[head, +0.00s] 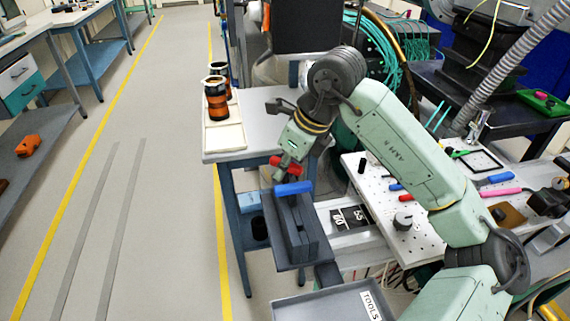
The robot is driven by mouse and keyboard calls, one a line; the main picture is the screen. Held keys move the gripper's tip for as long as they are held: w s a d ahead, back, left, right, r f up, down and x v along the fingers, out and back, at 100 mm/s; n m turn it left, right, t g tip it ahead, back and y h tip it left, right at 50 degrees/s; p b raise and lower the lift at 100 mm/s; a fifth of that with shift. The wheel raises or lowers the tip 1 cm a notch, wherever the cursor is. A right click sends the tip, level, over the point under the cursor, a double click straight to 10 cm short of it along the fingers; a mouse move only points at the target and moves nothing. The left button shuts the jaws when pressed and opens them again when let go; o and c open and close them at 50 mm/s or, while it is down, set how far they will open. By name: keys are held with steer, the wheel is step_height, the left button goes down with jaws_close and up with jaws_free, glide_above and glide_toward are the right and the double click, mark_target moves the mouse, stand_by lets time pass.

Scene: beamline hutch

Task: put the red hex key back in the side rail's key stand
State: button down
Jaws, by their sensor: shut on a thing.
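The red hex key (286,165) shows as a red handle at my gripper (284,168), which is shut on it. The key's shaft is too small to make out. The gripper is just above and a little left of the key stand (309,232), a dark grey slotted block on the side rail. A key with a blue handle (294,188) sits across the top of the stand. The red handle looks apart from the stand, above the blue one. The stand's free slots cannot be made out.
A grey tray marked TOOLS (290,308) is in front of the stand. A perforated plate (380,213) with several small tools lies to the right. Brown jars (216,102) stand on a white tray (222,138) behind left.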

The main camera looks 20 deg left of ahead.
steer(key=shift+f+b, duration=0.35)
steer(key=shift+b, duration=0.15)
steer(key=c, duration=1.6)
jaws_free()
steer(key=shift+r, duration=0.2)
steer(key=shift+r+p, duration=0.3)
steer(key=shift+p, duration=0.3)
steer(key=shift+d+r+b, duration=0.25)
steer(key=shift+r+b, duration=0.05)
steer(key=shift+b, duration=0.05)
steer(key=b+v, duration=0.2)
steer(key=v, duration=0.9)
steer(key=shift+s, duration=0.1)
